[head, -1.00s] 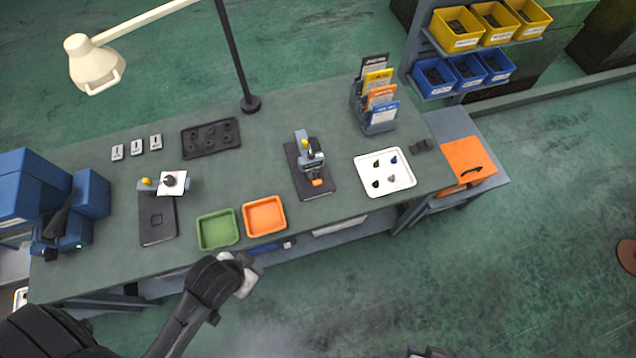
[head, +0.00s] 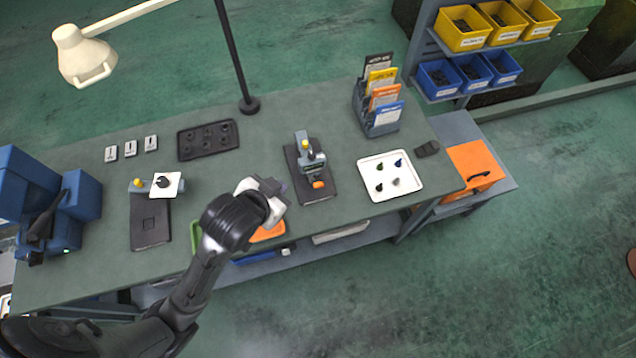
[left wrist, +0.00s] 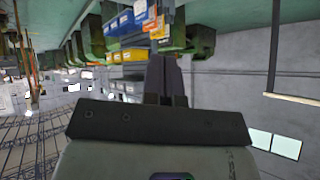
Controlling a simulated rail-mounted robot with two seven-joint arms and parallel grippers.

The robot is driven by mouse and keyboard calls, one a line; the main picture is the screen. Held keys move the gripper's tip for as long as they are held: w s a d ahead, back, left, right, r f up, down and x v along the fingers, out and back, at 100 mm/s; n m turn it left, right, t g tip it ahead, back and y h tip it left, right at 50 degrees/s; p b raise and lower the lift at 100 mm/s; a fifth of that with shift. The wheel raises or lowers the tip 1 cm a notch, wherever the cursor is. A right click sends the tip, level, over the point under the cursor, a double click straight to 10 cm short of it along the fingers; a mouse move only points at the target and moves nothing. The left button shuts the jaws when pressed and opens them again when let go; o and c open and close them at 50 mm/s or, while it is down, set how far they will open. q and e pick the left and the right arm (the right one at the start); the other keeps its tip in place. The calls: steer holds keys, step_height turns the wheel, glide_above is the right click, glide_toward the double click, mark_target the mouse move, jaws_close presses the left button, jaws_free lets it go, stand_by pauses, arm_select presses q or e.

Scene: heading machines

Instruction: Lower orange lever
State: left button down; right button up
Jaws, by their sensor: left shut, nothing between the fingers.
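The orange lever (head: 318,184) is on the front of a small grey-blue machine (head: 309,158) with a yellow knob, standing on a dark base plate near the middle of the bench. My left gripper (head: 283,187) is just left of this machine, above the bench and apart from the lever. Its fingers are small and dark in the head view. In the left wrist view the fingers (left wrist: 164,80) are together and hold nothing. The lever does not show clearly in the left wrist view. My right gripper is not in view.
An orange tray (head: 268,232) and a green tray (head: 196,235) are partly hidden behind my left arm. A white tray (head: 408,193) with small parts lies right of the machine. A card holder (head: 380,118) stands behind it. A second machine (head: 150,225) is at the left.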

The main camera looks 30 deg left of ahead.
arm_select(q)
steer(key=w+d+r+m+t+b, duration=0.1)
steer(key=w+d+r+m+b, duration=0.3)
steer(key=w, duration=0.5)
steer(key=w+d+r+m+t+b, duration=0.2)
steer(key=w+r+b, duration=0.35)
steer(key=w, duration=0.35)
steer(key=a+f+n+g, duration=0.2)
steer(key=f+n+g, duration=0.4)
steer(key=f+n, duration=0.2)
steer(key=a+f+n+g+y+b, duration=0.1)
steer(key=a+f+n+g, duration=0.2)
steer(key=f+n, duration=0.6)
steer(key=shift+a+f+n+g, duration=0.3)
steer(key=shift+f+g, duration=1.1)
steer(key=shift+f, duration=0.2)
steer(key=shift+w, duration=0.1)
